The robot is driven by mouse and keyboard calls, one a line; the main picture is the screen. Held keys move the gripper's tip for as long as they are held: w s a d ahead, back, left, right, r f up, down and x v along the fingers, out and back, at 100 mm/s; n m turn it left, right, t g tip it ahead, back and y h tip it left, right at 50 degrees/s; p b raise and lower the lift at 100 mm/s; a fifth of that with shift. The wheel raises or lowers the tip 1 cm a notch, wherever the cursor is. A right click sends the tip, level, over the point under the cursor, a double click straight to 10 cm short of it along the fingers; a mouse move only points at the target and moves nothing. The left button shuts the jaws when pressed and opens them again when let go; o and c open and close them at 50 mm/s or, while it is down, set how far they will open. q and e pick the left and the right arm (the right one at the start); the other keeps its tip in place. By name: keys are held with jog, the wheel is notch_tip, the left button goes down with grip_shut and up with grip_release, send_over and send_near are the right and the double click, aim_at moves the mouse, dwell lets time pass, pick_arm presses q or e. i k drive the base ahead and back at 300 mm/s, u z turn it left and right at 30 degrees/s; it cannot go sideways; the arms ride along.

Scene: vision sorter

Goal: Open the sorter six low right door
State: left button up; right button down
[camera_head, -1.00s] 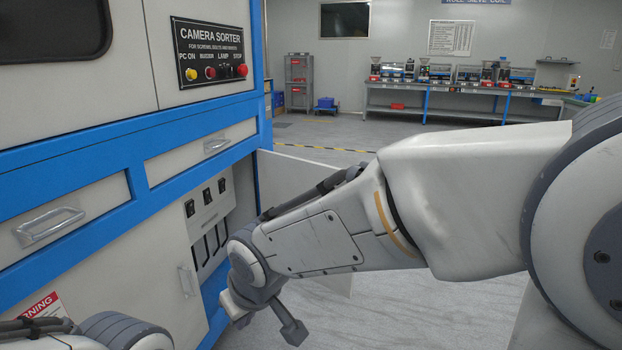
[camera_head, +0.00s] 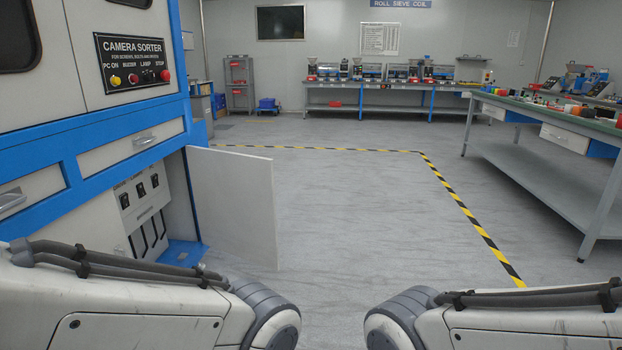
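The camera sorter (camera_head: 100,118), a white and blue cabinet, stands at the left. Its low right door (camera_head: 236,206), a plain pale panel, stands swung open and out from the cabinet's right side. Behind it the low compartment shows a switch panel (camera_head: 138,190) with black switches and slots, and a blue floor plate (camera_head: 183,252). My two arms reach in along the bottom edge, left and right, both apart from the door. Neither gripper is visible.
Open grey floor (camera_head: 340,220) lies right of the door, with yellow-black tape (camera_head: 455,200) on it. A long workbench (camera_head: 560,170) stands at the right. Another bench (camera_head: 390,87) with machines is along the back wall.

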aim_at(235, 197)
jog(key=z, duration=0.25)
jog(key=i, duration=0.55)
jog(key=u, duration=0.55)
jog(key=i, duration=0.65)
jog(key=u, duration=0.75)
